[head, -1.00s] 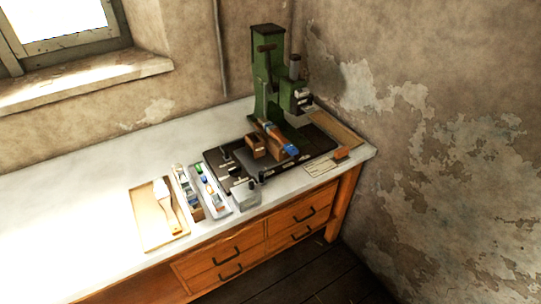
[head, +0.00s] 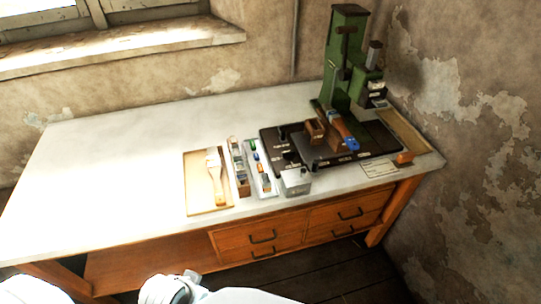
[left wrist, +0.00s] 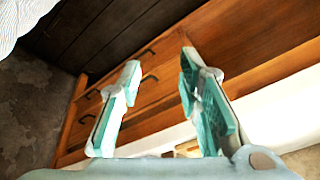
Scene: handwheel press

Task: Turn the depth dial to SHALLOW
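The green handwheel press (head: 345,75) stands on a black base plate (head: 282,165) at the back right of the bench. Small dark knobs and levers with pale labels sit on the plate; I cannot tell which one is the depth dial, and no SHALLOW mark is readable. My left gripper (left wrist: 160,68) is open and empty in the left wrist view, its teal-padded fingers apart in front of the wooden drawers. It is well away from the press controls. White parts of my arms show at the bottom of the head view. My right gripper is not in view.
The pale bench top (head: 120,150) is clear on the left. A wooden board with a brush (head: 215,180), narrow trays of small parts (head: 262,175) and a grey box (head: 296,182) lie along the front. Drawers (head: 262,237) are below; a wall closes the right.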

